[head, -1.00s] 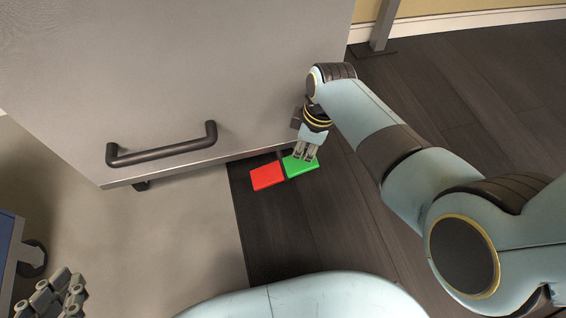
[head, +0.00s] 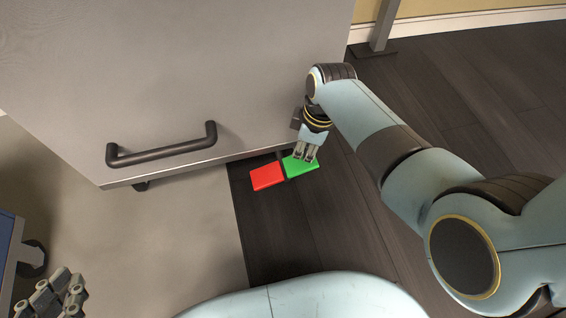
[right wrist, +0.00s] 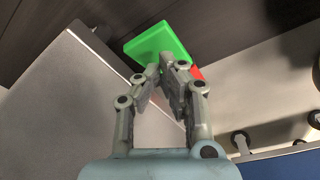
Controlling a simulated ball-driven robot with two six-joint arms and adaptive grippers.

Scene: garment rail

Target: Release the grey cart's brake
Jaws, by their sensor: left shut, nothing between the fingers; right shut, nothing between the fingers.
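The grey cart (head: 200,70) stands at the upper left in the head view, with a dark bar handle (head: 165,153) on its face. At its lower edge sit two pedals side by side, a red pedal (head: 267,177) and a green pedal (head: 301,167). My right gripper (head: 306,158) is shut and empty, its fingertips pointing down at the green pedal. In the right wrist view the fingertips (right wrist: 168,72) overlap the green pedal (right wrist: 150,47); they look to be on or just above it. The red pedal (right wrist: 198,73) is mostly hidden there. My left gripper (head: 62,292) is shut and empty at the lower left.
A blue-sided object with a dark caster (head: 32,258) stands at the left edge. A dark post foot (head: 375,47) stands near the back wall. The dark wood floor (head: 480,100) to the right is clear, as is the pale floor (head: 180,240) before the cart.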

